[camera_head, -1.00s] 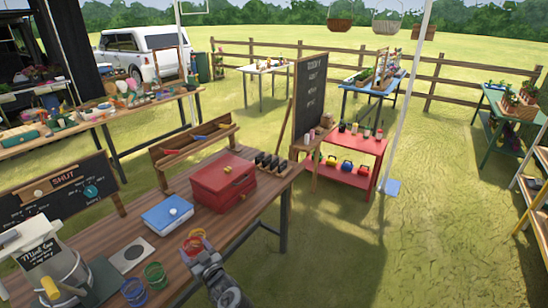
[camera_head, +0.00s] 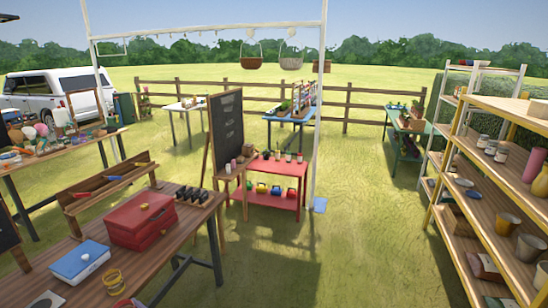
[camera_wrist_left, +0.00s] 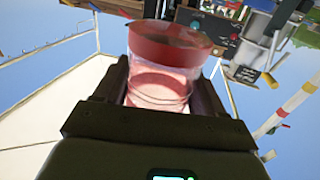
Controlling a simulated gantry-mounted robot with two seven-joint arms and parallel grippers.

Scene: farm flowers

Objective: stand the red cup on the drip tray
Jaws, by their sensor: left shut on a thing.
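The red cup (camera_wrist_left: 165,75) is held between the two fingers of my left gripper (camera_wrist_left: 160,95) in the left wrist view. It has a solid red band and a clearer, pinkish body. My left gripper is shut on it. In the head view a bit of red, likely the same cup (camera_head: 125,303), shows at the bottom edge. A light flat square, cut off at the bottom left of the head view, may be the drip tray (camera_head: 48,300); I cannot tell. My right gripper is not in view.
A yellow cup (camera_head: 112,281) stands on the wooden table beside a blue box (camera_head: 79,262) and a red box (camera_head: 141,221). A chalkboard (camera_head: 226,135) and a red stand (camera_head: 275,171) are beyond. Shelves (camera_head: 497,205) stand at right. The grass between is open.

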